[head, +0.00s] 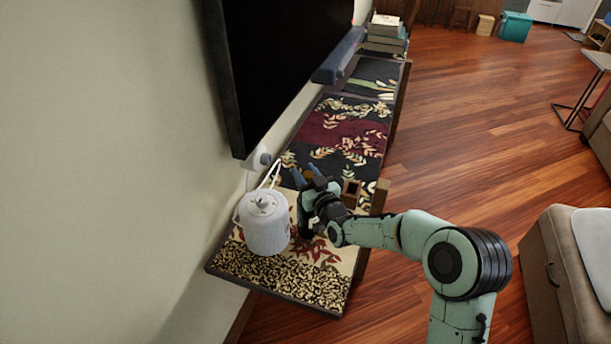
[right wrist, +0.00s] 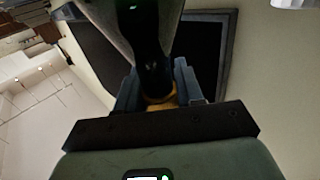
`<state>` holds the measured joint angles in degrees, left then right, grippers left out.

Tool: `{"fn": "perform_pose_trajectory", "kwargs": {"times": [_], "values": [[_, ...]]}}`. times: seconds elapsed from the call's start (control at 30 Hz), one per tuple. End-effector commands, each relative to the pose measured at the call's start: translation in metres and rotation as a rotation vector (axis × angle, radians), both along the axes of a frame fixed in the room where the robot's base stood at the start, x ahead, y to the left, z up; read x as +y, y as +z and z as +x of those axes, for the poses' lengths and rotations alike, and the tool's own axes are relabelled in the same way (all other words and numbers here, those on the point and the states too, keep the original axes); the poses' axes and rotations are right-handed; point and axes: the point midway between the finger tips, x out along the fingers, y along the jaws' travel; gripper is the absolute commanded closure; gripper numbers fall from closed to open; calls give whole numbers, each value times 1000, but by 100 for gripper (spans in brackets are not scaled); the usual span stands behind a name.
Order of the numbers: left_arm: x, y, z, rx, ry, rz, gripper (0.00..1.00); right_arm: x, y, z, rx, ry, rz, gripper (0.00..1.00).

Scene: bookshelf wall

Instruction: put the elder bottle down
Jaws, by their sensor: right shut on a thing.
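My right gripper (head: 312,178) reaches in from the right over the near part of the long low cabinet (head: 338,300). It is shut on the elder bottle, which shows as a dark shape (right wrist: 153,62) between the blue jaws in the right wrist view, with an amber patch at the jaws. In the head view the gripper and wrist hide most of the bottle. I cannot tell whether its base touches the cabinet top. My left gripper is not in view.
A white lidded pot (head: 264,225) stands close left of the gripper. A small brown wooden holder (head: 351,190) stands just to the right. The black television (head: 280,60) is on the wall behind. The patterned top is clear in front and farther back, up to a book stack (head: 385,35).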

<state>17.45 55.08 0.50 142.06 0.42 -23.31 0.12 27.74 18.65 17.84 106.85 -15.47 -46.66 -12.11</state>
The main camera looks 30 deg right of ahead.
Motion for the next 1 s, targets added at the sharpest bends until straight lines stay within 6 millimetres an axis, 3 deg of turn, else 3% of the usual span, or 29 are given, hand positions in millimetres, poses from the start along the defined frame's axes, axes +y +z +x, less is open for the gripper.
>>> {"fn": "perform_pose_trajectory", "kwargs": {"times": [0.4,0.43,0.5,0.9,1.0], "values": [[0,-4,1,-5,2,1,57,0,-3,0,-10,1,-3,100],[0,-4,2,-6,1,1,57,0,-6,0,-3,0,-1,60],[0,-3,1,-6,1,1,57,0,-5,0,-3,0,-1,38],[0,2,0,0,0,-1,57,0,-1,0,-3,0,-1,38],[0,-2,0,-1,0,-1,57,1,-3,-14,-1,1,-4,38]]}}
